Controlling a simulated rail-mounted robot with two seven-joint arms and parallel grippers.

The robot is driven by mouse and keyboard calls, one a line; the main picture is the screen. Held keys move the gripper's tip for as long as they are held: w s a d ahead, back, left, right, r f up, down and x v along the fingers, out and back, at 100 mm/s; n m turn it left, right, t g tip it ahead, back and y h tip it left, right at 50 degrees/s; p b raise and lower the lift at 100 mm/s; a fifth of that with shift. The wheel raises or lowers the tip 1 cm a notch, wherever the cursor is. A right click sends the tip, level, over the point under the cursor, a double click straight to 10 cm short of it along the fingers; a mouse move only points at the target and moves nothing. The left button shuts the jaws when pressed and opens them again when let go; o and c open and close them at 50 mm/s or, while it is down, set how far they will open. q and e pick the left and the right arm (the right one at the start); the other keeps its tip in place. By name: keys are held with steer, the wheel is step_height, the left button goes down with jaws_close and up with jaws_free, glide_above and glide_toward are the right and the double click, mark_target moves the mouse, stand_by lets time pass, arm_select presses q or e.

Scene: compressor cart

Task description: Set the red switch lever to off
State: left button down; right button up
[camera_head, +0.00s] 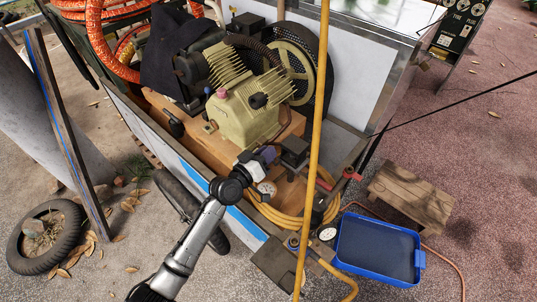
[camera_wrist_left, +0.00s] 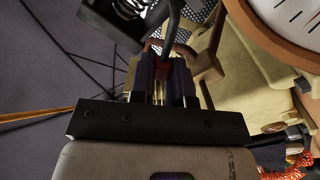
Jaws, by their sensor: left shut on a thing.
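My left gripper (camera_head: 273,154) reaches into the cart and ends right beside a black switch box (camera_head: 295,151). In the left wrist view the two fingers of this gripper (camera_wrist_left: 160,72) are closed together, with a dark red piece (camera_wrist_left: 159,47), which looks like the switch lever, between their tips. The black box (camera_wrist_left: 112,22) shows just beyond them. In the head view the lever is hidden by the gripper, so I cannot tell its exact position. My right gripper is in neither view.
The cream compressor (camera_head: 245,112) stands behind the gripper. A gauge (camera_head: 266,188) sits close below it, large in the left wrist view (camera_wrist_left: 288,18). A yellow upright pole (camera_head: 317,110) stands just right. A blue tray (camera_head: 375,248) and wooden stool (camera_head: 410,195) are farther right.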

arm_select(q)
steer(key=shift+f+n, duration=0.1)
steer(key=shift+n, duration=0.2)
steer(key=c, duration=1.1)
jaws_free()
steer(key=shift+a, duration=0.15)
steer(key=p+v, duration=0.2)
steer(key=v, duration=1.1)
steer(key=shift+s+a, duration=0.15)
steer(key=shift+s, duration=0.15)
